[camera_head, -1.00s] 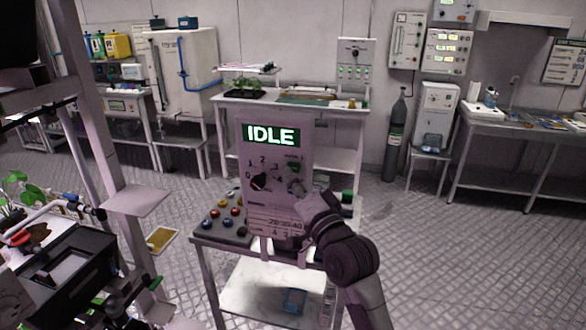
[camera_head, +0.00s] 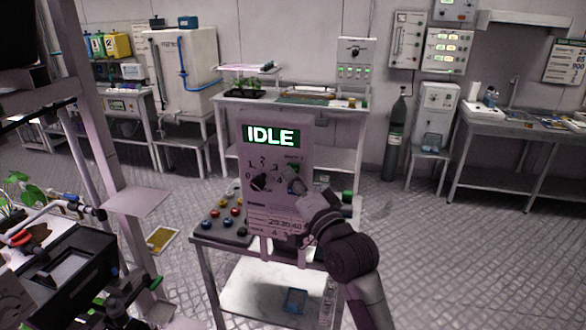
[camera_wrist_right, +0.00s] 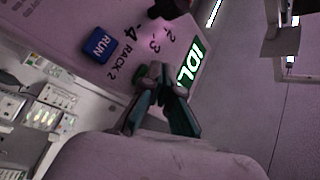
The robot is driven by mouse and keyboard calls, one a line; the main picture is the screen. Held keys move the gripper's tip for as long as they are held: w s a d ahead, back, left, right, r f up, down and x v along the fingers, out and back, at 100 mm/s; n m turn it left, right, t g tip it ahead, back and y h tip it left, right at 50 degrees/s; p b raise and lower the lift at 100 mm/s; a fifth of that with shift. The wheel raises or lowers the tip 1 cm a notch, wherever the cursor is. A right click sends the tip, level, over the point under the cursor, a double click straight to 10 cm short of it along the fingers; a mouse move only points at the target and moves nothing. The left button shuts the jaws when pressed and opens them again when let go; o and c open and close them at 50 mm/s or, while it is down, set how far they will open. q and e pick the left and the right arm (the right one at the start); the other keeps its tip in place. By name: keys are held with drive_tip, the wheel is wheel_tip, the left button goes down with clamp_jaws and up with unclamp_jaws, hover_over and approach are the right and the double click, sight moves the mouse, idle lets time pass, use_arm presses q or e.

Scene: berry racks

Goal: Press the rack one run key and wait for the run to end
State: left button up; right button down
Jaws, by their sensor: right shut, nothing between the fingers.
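A pale control panel (camera_head: 252,205) stands upright on a small bench, its display (camera_head: 271,136) lit green with IDLE. A black dial knob (camera_head: 259,182) with numbers around it sits below the display. In the right wrist view a blue RUN key (camera_wrist_right: 97,45) shows on the panel beside the dial numbers and a RACK 2 label (camera_wrist_right: 118,75). My right gripper (camera_head: 294,180) is shut and empty in front of the panel's right half. In the wrist view its fingertips (camera_wrist_right: 160,78) are apart from the RUN key. My left gripper is not in view.
A button board (camera_head: 224,220) with several coloured buttons lies left of the panel on the bench. A rack frame with plants and a black device (camera_head: 60,262) fills the lower left. Benches and a gas cylinder (camera_head: 396,135) line the back wall. Floor at the right is clear.

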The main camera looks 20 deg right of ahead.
drive_tip(key=shift+w+d, duration=0.25)
drive_tip(key=shift+w, duration=0.1)
idle(0.7)
drive_tip(key=shift+s, duration=0.1)
drive_tip(key=shift+s+a+p, duration=0.5)
drive_tip(key=shift+s, duration=0.15)
drive_tip(key=shift+s+a+p, duration=0.55)
drive_tip(key=shift+s+a, duration=0.15)
drive_tip(key=shift+s, duration=0.35)
drive_tip(key=shift+s+a+p, duration=0.5)
drive_tip(key=shift+s+a, duration=0.2)
drive_tip(key=shift+s, duration=0.35)
drive_tip(key=shift+w+f, duration=0.1)
